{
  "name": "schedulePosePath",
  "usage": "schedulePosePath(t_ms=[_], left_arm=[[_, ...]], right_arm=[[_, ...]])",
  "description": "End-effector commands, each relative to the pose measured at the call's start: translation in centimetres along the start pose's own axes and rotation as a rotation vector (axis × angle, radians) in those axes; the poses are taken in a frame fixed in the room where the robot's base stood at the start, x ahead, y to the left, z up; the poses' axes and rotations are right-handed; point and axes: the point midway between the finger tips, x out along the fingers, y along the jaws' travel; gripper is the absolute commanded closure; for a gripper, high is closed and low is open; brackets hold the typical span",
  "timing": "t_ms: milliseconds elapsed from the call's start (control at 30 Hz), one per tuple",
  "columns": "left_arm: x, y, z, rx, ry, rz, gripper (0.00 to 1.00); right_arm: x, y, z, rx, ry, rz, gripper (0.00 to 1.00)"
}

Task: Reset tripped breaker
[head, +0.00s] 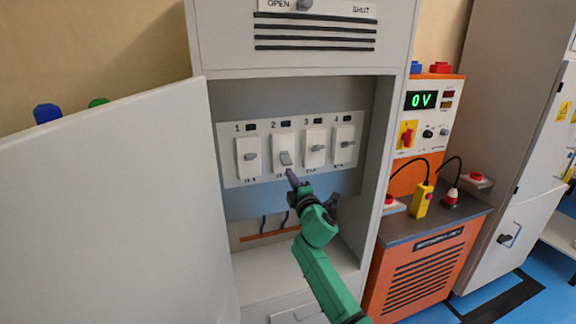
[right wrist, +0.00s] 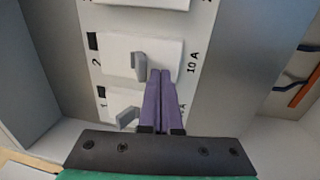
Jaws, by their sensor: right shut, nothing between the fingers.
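The breaker panel (head: 232,176) sits inside an open grey cabinet and carries breakers numbered 1 to 4 in a row. Breaker 2 (head: 281,143) has its grey lever (head: 286,158) lower than the levers of breaker 1 (head: 250,156), breaker 3 (head: 317,148) and breaker 4 (head: 347,144). My right gripper (head: 292,176) is shut and empty, with its tips just below and right of breaker 2's lever. In the right wrist view its purple fingers (right wrist: 160,76) lie together beside that lever (right wrist: 139,68); contact cannot be told. My left gripper is out of view.
The open cabinet door (head: 120,190) fills the left side. An OPEN/SHUT switch (head: 305,5) is above. At the right stands an orange unit (head: 420,270) with a display (head: 420,100) reading 0 V and a yellow pendant (head: 421,200).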

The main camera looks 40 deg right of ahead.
Motion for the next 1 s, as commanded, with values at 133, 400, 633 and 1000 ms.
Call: schedulePosePath(t_ms=[133, 400, 633, 1000], left_arm=[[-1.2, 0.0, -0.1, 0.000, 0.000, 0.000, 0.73], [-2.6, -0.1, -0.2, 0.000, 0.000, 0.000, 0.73], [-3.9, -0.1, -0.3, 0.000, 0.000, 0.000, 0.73], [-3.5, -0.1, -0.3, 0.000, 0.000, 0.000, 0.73]], right_arm=[[0.2, 1.3, 0.0, 0.000, 0.000, 0.000, 1.00], [0.4, 2.9, 0.0, 0.000, 0.000, 0.001, 1.00], [0.6, 4.3, 0.0, 0.000, 0.001, 0.001, 1.00], [0.6, 4.2, 0.0, 0.000, 0.001, 0.003, 1.00]])
